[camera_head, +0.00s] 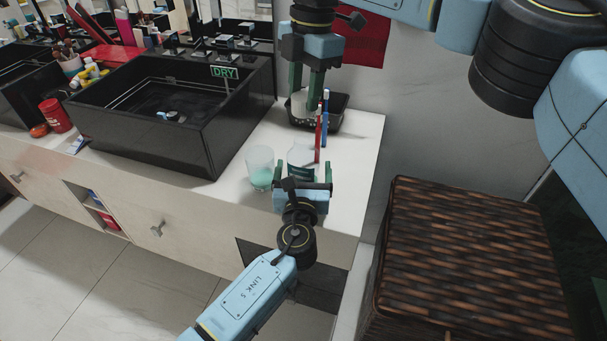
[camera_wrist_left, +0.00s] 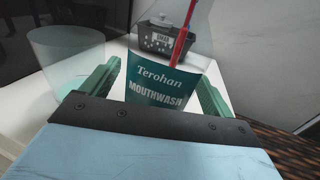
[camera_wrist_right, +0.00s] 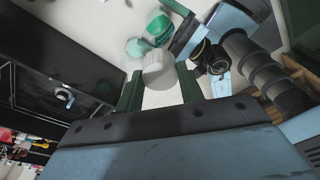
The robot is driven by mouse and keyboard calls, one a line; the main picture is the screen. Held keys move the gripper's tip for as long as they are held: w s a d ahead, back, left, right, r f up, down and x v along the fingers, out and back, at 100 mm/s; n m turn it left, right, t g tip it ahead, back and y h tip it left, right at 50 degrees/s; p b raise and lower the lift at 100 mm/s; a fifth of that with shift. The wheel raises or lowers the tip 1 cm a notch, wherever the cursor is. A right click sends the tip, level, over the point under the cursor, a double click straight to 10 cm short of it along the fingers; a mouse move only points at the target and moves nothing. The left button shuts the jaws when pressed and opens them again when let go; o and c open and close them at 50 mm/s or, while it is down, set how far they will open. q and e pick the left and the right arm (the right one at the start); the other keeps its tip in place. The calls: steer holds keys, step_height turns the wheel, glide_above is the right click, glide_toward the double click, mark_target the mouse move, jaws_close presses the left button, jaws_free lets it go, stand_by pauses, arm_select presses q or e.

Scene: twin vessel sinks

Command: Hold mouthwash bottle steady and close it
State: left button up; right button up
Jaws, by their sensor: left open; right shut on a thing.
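The clear mouthwash bottle (camera_head: 301,158) stands upright on the white counter near its front edge. Its dark teal label reads "Terohan MOUTHWASH" in the left wrist view (camera_wrist_left: 160,88). My left gripper (camera_head: 303,174) is low at the bottle, open, with one finger on each side of it; finger contact is unclear. My right gripper (camera_head: 307,92) comes down from above, behind and higher than the bottle. It is shut on a white ridged cap (camera_wrist_right: 159,72), held apart from the bottle. The cap shows only partly in the head view (camera_head: 299,103).
A clear cup with teal liquid (camera_head: 261,170) stands just left of the bottle. A black basket (camera_head: 337,121) sits behind; red (camera_head: 318,143) and blue (camera_head: 325,105) sticks rise near it. A black sink (camera_head: 180,140) is left, a brown wicker hamper (camera_head: 470,250) right.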

arm_select(q)
steer(key=c, duration=1.5)
arm_select(e)
steer(key=shift+f, duration=0.1)
glide_above(303, 140)
steer(key=shift+w+d+f, duration=0.1)
steer(key=shift+f, duration=1.1)
steer(key=shift+w+d+f, duration=0.1)
steer(key=shift+f, duration=1.1)
steer(key=shift+s, duration=0.1)
steer(key=shift+f, duration=0.9)
steer(key=shift+f, duration=0.6)
